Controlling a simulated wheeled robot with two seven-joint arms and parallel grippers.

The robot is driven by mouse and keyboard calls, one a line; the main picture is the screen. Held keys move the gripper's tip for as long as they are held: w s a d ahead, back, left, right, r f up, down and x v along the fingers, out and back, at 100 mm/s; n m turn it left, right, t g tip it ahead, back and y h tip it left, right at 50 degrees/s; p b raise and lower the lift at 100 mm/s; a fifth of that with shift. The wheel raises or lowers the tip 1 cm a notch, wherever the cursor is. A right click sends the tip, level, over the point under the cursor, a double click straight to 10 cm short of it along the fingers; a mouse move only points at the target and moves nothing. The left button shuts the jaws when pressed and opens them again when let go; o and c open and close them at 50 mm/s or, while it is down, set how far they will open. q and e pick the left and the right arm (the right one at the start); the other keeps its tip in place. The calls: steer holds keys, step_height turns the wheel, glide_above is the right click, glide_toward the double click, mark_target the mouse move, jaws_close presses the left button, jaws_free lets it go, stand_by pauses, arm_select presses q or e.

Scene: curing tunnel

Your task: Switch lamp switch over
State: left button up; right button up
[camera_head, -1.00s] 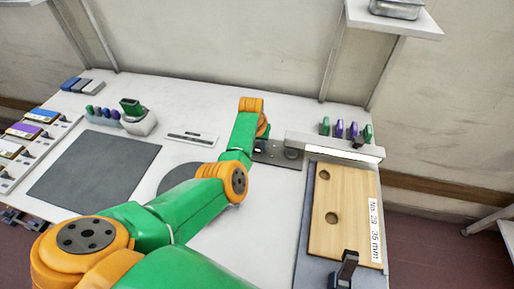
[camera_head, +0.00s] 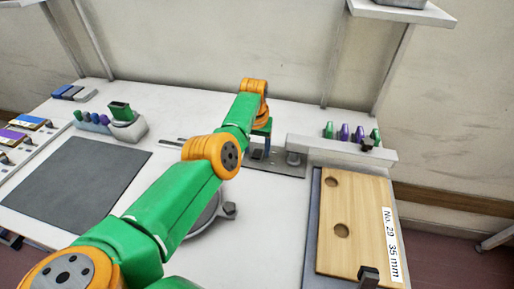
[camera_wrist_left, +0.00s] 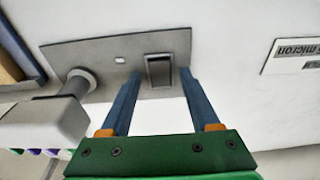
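The lamp switch (camera_wrist_left: 159,70) is a dark rocker in a raised frame on a grey metal plate (camera_wrist_left: 105,52). In the left wrist view it lies between the tips of my left gripper (camera_wrist_left: 161,76). The two blue fingers are apart, with nothing held. In the head view my left gripper (camera_head: 262,146) points down over the plate (camera_head: 285,168) at the back of the bench, and its fingers partly hide the switch. I cannot tell if the fingers touch it. A small pale square (camera_wrist_left: 120,60) sits beside the switch.
A wooden board (camera_head: 350,215) with two holes lies at right. A dark mat (camera_head: 80,180) and a green-topped holder (camera_head: 122,118) are at left. A round grey device (camera_head: 205,215) is partly behind my arm.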

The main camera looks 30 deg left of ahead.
mark_target(256, 157)
arm_select(q)
steer(key=r, duration=0.4)
steer(key=s+r, duration=0.1)
steer(key=r, duration=0.2)
steer(key=shift+d+p, duration=0.15)
steer(key=shift+p, duration=0.2)
steer(key=shift+f, duration=0.1)
